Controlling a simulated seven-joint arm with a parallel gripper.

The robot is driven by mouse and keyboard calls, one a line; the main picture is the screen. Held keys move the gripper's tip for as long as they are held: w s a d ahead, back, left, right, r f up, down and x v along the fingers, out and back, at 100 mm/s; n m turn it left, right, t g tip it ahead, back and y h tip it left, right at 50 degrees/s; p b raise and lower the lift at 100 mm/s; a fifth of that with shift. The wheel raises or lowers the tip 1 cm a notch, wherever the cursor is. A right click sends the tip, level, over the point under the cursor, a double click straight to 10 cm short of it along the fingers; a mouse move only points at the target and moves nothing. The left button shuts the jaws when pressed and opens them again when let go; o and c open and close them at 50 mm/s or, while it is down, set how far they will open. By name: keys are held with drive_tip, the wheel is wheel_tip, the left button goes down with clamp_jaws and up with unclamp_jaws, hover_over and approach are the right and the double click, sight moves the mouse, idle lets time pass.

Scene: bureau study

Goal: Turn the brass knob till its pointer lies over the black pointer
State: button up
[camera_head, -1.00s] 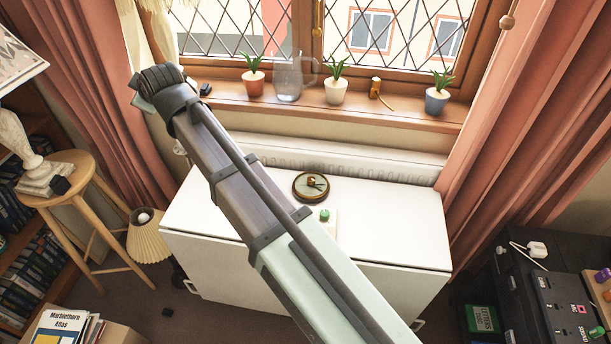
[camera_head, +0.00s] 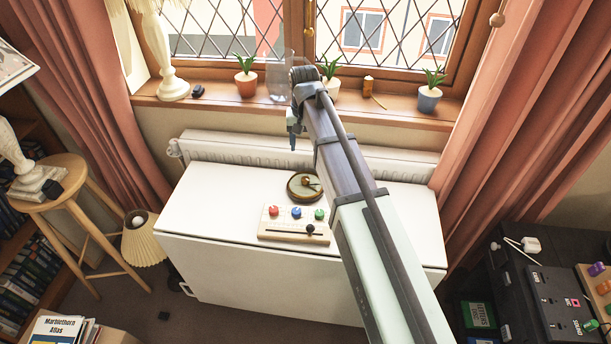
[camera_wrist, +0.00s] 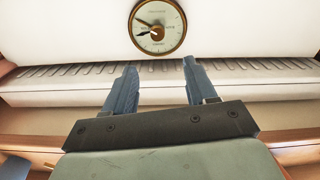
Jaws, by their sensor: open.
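The round dial (camera_head: 293,193) with a dark rim lies on the white cabinet top, near its back edge. It also shows at the top of the wrist view (camera_wrist: 157,50). The brass knob (camera_wrist: 158,34) is at its middle and shows small in the head view (camera_head: 307,182). Two thin pointers point left and upper left from the knob in the wrist view, apart from each other; I cannot surely tell which is the black pointer. My gripper (camera_wrist: 159,65) is open and empty, its blue-grey fingers apart and clear of the knob. In the head view it hangs above and behind the dial.
A board (camera_head: 270,233) with red, blue and green knobs and a black-knobbed slider lies in front of the dial. A white radiator (camera_head: 240,150) runs behind the cabinet (camera_head: 200,225). Potted plants and a glass jug (camera_head: 283,85) stand on the sill. The cabinet top's left side is free.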

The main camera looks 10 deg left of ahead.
sight(306, 178)
drive_tip(key=f, duration=1.4)
drive_tip(key=shift+d, duration=0.2)
drive_tip(key=shift+c, duration=0.3)
clamp_jaws()
